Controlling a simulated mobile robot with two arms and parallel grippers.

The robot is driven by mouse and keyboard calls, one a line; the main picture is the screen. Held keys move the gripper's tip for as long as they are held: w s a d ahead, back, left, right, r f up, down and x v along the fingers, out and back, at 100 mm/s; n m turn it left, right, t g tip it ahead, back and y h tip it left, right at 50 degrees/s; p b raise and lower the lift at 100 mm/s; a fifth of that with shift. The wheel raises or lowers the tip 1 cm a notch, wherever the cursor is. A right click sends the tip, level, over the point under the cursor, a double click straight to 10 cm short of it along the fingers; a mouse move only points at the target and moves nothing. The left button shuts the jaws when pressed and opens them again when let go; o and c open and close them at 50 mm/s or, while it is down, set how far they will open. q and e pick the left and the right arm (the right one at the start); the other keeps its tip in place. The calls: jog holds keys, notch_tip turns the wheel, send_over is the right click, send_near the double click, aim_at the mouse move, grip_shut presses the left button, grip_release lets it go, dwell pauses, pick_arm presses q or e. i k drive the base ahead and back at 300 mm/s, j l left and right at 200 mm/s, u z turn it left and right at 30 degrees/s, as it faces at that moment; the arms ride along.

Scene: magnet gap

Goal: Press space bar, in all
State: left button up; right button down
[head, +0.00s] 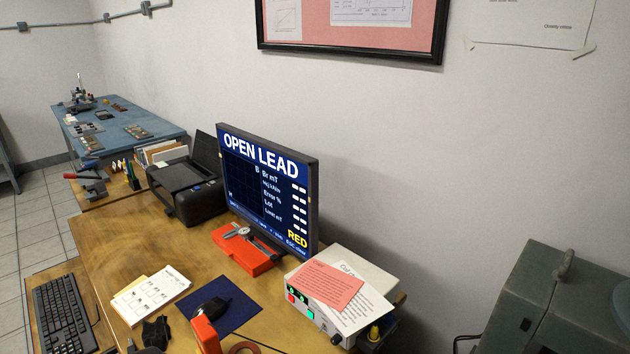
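A black keyboard (62,314) lies at the lower left, on a wooden surface beside the desk. Its long side runs up and down the picture, and its lower end is near the frame's bottom edge. The keys are too small to single out the space bar with certainty. A monitor (265,190) on the desk reads "OPEN LEAD" across the top and "RED" at the lower right. Neither of my grippers can be made out in the head view.
The wooden desk (115,238) holds a printer (185,187), an orange case (243,252), paper cards (152,293), a dark blue sheet (232,298), and a white box (307,312) under papers. Small black and orange items sit at the front. Bare desk lies between keyboard and printer.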

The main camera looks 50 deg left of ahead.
aim_at(41, 301)
jog(key=k+j+u, duration=0.2)
jog(key=k, duration=0.45)
jog(key=j+u, duration=0.1)
jog(key=u, duration=1.95)
